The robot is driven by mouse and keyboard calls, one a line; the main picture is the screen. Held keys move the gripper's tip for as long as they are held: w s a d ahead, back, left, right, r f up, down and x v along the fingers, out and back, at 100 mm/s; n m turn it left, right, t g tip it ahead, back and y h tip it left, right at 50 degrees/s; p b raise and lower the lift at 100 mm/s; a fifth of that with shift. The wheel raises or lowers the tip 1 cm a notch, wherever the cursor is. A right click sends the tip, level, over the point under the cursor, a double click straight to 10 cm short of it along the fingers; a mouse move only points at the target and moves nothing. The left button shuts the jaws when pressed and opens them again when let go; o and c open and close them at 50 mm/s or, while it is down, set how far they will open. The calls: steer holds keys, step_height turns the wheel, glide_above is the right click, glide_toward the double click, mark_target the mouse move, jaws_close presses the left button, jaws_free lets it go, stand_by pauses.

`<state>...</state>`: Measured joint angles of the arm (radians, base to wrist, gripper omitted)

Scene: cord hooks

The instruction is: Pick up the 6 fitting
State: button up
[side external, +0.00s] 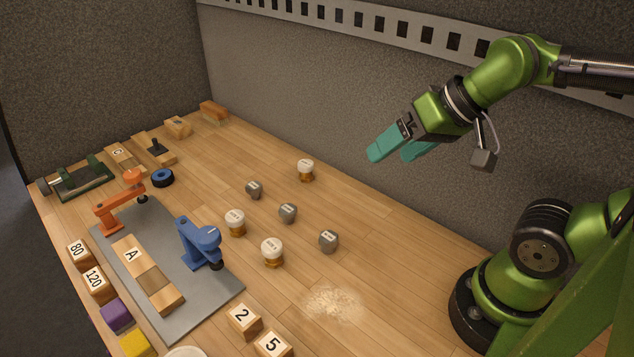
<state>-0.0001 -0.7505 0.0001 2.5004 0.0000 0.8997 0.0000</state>
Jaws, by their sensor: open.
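My gripper (394,154) has teal fingers, spread open and empty, high above the right part of the bench near the back wall. Three small grey fittings stand on the wooden bench: one at the back left (254,189), one in the middle (288,212) and one at the front right (328,240). Three amber pieces with white lettered tops stand among them: one far (306,169), one at the left (235,222) and one in front (272,252). The markings are too small to read, so I cannot tell which is the 6 fitting. My gripper is apart from all of them.
A grey mat (167,235) at the left holds orange (118,205) and blue (198,243) clamps and wooden blocks. Blocks numbered 2 (242,320) and 5 (271,344) stand in front. Pale dust (333,303) lies on the bench. A grey wall (310,95) rises behind.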

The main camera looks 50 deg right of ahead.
steer(key=n+g+h, duration=0.2)
steer(key=n+g, duration=0.5)
glide_above(233, 215)
step_height(233, 215, down, 7)
step_height(233, 215, down, 10)
steer(key=shift+s+d+f, duration=0.1)
steer(key=shift+f, duration=3.25)
steer(key=shift+c, duration=0.2)
